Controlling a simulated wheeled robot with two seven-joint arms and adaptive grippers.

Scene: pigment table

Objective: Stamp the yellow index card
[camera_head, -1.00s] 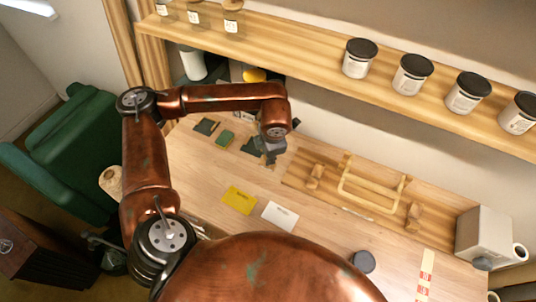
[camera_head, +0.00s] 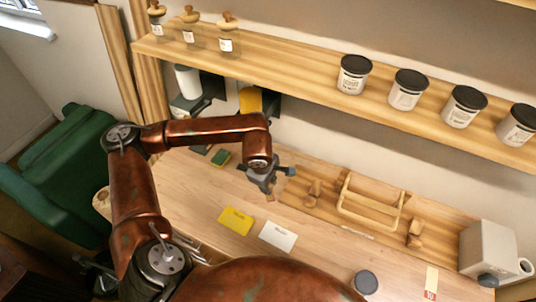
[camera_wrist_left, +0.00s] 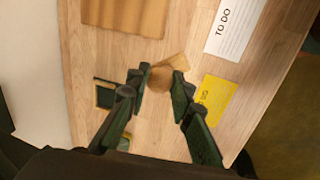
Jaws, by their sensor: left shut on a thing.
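The yellow index card (camera_head: 236,221) lies flat on the wooden table, left of a white card (camera_head: 278,236). In the wrist view the yellow card (camera_wrist_left: 214,100) is right of my gripper. My left gripper (camera_head: 268,186) is above the table, behind the cards, apart from both. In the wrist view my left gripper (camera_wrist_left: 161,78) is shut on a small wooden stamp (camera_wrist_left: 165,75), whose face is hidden. A green pad (camera_head: 220,158) lies at the back left of the table. My right gripper is not in view.
A wooden rack (camera_head: 368,205) with a raised handle stands right of my gripper. A grey box (camera_head: 486,250) and a dark round lid (camera_head: 366,282) are farther right. A shelf (camera_head: 300,72) with jars runs above the table. The table around the cards is clear.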

